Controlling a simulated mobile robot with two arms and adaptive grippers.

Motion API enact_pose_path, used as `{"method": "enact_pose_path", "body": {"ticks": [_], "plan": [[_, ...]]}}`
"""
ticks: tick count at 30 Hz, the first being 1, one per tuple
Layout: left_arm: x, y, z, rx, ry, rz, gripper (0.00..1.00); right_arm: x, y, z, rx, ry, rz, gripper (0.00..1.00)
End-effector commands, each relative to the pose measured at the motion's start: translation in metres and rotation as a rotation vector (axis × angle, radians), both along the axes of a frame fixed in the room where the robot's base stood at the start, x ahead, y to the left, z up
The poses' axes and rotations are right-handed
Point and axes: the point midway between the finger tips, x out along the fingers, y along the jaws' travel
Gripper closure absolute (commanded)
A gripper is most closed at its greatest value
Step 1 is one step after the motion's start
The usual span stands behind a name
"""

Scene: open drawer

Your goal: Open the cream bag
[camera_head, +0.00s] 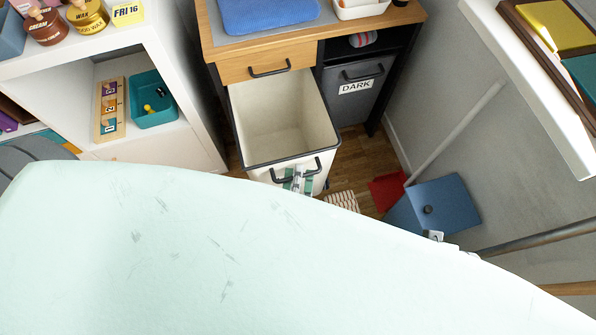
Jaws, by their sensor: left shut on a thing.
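The cream bag (270,122) is a tall, open-topped bin with a dark rim. It stands pulled out from the left side of the wooden-topped cabinet, and its inside looks empty. Its dark front handle (318,165) faces me. My left gripper (298,178) shows small at that handle and is shut on it. Green and white stripes show on the bag's front just behind the gripper. The rest of my left arm is hidden by the pale green board in front. I cannot make out my right gripper.
The large pale green board (200,255) fills the foreground. The cabinet has a wooden drawer (245,72) and a grey bin labelled DARK (357,75). A blue dustpan (445,205) and a red piece (386,191) lie right of the bag. White shelves (170,140) stand left.

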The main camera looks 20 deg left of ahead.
Motion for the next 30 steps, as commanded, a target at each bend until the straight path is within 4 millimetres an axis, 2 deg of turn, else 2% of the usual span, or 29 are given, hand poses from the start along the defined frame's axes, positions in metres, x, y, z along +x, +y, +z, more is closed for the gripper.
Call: {"method": "enact_pose_path", "body": {"ticks": [1, 2, 8, 19, 30], "plan": [[0.001, 0.001, 0.002, -0.004, -0.005, 0.004, 1.00, 0.000, 0.000, 0.000, 0.000, 0.000, 0.000, 0.60], [0.001, 0.001, 0.002, -0.004, -0.005, 0.004, 0.90, 0.000, 0.000, 0.000, 0.000, 0.000, 0.000, 0.60], [0.001, 0.001, 0.001, -0.003, -0.004, 0.003, 0.73, 0.000, 0.000, 0.000, 0.000, 0.000, 0.000, 0.60], [-0.005, -0.001, 0.001, -0.001, 0.000, 0.000, 0.73, 0.000, 0.001, 0.001, 0.002, -0.001, 0.002, 0.60], [-0.059, -0.015, 0.011, -0.002, 0.000, 0.000, 0.73, 0.000, 0.000, 0.000, 0.001, 0.000, 0.001, 0.60]]}}
